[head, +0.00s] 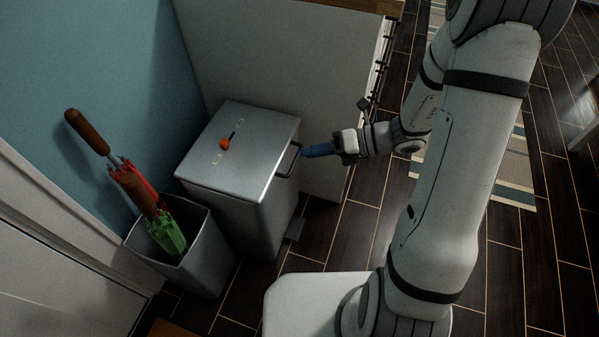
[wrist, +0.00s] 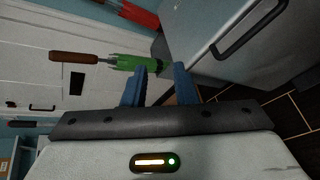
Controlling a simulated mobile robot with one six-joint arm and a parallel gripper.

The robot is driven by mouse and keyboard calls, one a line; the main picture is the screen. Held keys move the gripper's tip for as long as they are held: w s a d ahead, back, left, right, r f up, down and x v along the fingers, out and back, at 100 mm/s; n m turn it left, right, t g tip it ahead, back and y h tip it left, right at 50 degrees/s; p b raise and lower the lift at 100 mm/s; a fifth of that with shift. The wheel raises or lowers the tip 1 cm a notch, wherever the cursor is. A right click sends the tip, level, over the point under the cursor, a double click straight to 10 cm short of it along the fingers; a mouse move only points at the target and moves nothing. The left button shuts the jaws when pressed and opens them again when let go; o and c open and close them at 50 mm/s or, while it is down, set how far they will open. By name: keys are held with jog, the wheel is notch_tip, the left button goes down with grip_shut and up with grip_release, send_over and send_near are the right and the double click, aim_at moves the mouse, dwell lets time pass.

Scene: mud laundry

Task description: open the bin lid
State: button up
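The grey metal bin (head: 245,205) stands against the back panel, and its flat lid (head: 262,125) lies shut on top. A dark bar handle (head: 288,160) sticks out from the lid's right edge. In the wrist view, the handle (wrist: 250,30) is at upper right, with the bin (wrist: 285,55) behind it. My gripper (head: 305,152) has blue fingers and is just right of the handle in the head view. In the wrist view, my gripper (wrist: 162,82) has its two fingers apart with nothing held between them. The handle is outside the finger gap. The bin's inside is hidden.
A small orange object (head: 228,143) lies on the lid. A grey stand (head: 200,250) left of the bin holds umbrellas, one with a brown handle (head: 87,132). A dark pedal (head: 294,229) is at the bin's foot. The dark floor (head: 345,235) right of the bin is clear.

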aim_at(295, 161)
jog(key=w+d+f+m+t+b, duration=0.2)
jog(key=w+f+m+t+b, duration=0.25)
jog(key=f+m, duration=0.65)
jog(key=shift+n+y, duration=0.4)
jog(key=shift+n, duration=0.5)
jog(key=b+x, duration=0.1)
jog(key=x, duration=0.1)
jog(key=f+b+x, duration=0.1)
jog(key=x, duration=0.2)
jog(key=b+x, duration=0.1)
jog(key=x, duration=0.2)
jog(key=shift+w+d+f+b, duration=0.1)
jog(key=shift+d+f+b, duration=0.05)
jog(key=shift+f+b, duration=0.15)
grip_shut()
